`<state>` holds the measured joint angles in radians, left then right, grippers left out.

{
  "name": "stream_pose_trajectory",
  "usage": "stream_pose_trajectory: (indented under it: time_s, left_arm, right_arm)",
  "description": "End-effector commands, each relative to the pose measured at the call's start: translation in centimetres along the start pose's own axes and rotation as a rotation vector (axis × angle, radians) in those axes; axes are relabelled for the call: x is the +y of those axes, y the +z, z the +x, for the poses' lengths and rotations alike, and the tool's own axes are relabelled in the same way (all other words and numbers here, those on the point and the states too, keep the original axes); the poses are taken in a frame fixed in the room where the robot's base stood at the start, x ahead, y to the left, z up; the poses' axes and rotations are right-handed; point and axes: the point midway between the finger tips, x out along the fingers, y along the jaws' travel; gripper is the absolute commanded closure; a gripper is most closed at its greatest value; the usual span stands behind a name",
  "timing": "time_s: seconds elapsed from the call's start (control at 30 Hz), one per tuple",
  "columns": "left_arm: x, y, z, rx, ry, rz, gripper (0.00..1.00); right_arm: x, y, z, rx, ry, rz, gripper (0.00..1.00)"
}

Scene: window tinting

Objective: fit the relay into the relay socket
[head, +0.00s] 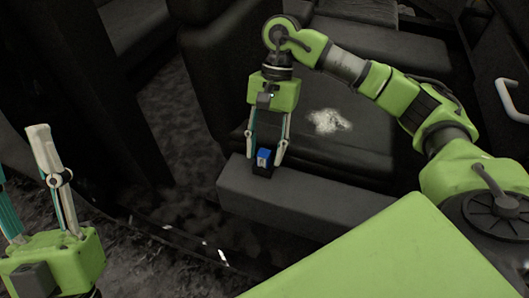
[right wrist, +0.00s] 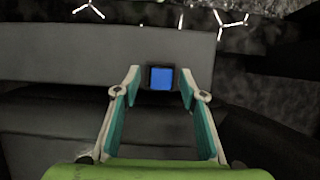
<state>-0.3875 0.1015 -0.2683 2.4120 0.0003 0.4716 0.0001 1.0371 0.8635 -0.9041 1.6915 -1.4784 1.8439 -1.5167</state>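A small blue block, which looks like the relay (head: 264,154), sits on or in a small black base, which looks like the relay socket (head: 262,171), on the dark ledge. In the right wrist view the relay (right wrist: 161,78) is a blue square inside a black border; how deep it sits cannot be told. My right gripper (head: 265,155) points down over it, one finger on each side. In the right wrist view the gripper (right wrist: 160,76) is open, with narrow gaps beside the black border. My left gripper (head: 20,150) is open and empty at the lower left, fingers up.
The dark grey ledge (head: 300,205) runs along the front of a black seat (head: 345,130) with a pale patch (head: 328,121) on it. Another seat back (head: 215,70) stands to the left. Small bright pieces (head: 222,256) lie on the dark floor.

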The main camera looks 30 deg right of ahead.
Motion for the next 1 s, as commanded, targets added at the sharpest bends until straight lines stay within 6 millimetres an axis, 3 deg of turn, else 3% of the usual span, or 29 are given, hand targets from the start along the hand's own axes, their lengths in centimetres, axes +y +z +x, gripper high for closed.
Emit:
stream_pose_trajectory:
  time_s: [0.3,0.43,0.63,1.0]
  left_arm:
    - [0.0,0.0,0.0,-0.001,0.001,0.000,0.60]
    - [0.0,0.0,0.0,-0.001,0.002,0.000,0.60]
    - [0.1,0.0,0.0,-0.001,0.002,0.000,0.60]
    - [0.1,0.0,0.0,-0.002,0.002,0.000,0.60]
  right_arm:
    - [-0.1,0.0,-7.1,0.002,-0.006,0.000,0.62]
    - [-0.1,0.0,-9.0,0.002,-0.003,0.000,0.62]
    - [0.0,0.0,-10.3,0.000,-0.002,-0.001,0.62]
    - [0.0,0.0,-10.5,-0.001,-0.001,-0.001,0.62]
